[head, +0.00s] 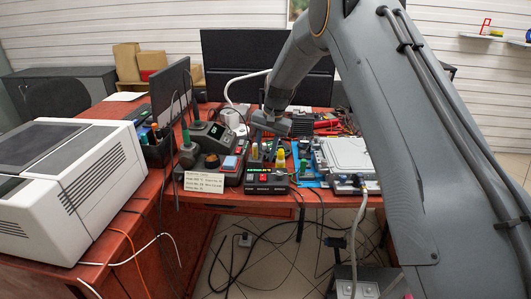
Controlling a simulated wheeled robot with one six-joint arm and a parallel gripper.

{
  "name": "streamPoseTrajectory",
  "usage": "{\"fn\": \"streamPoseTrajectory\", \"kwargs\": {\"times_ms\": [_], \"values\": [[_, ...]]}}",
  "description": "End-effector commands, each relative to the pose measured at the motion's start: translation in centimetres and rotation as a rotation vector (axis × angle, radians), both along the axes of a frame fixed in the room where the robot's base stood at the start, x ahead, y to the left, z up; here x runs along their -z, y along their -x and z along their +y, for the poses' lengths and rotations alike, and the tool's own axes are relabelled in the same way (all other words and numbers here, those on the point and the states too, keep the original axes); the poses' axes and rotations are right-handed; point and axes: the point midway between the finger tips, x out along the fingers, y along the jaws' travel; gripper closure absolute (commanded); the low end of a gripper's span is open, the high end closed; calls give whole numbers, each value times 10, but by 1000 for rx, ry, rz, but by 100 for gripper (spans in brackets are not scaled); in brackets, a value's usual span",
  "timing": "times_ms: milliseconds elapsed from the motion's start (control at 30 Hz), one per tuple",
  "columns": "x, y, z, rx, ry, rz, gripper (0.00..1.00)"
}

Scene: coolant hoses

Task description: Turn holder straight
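My gripper (268,124) is at the end of my grey arm, over the back middle of the red workbench. It is small and partly hidden among the clutter, and its fingers cannot be made out. Which thing is the holder is not clear. A dark stand (188,156) with a green-handled tool stands left of my gripper. A dark box of pens or tools (156,150) is further left. Neither shows contact with my gripper. Whether either is turned askew cannot be told at this size.
A soldering station (209,136), a black unit with a lit display (267,181) and a white-grey device (350,156) crowd the bench (228,199). A large white machine (68,185) stands at left. Cables hang below the front edge.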

Motion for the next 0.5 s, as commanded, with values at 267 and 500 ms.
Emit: {"fn": "streamPoseTrajectory", "kwargs": {"times_ms": [267,500], "values": [[-5,0,-2,3,0,1,66],[-41,2,-9,3,0,-3,66]]}}
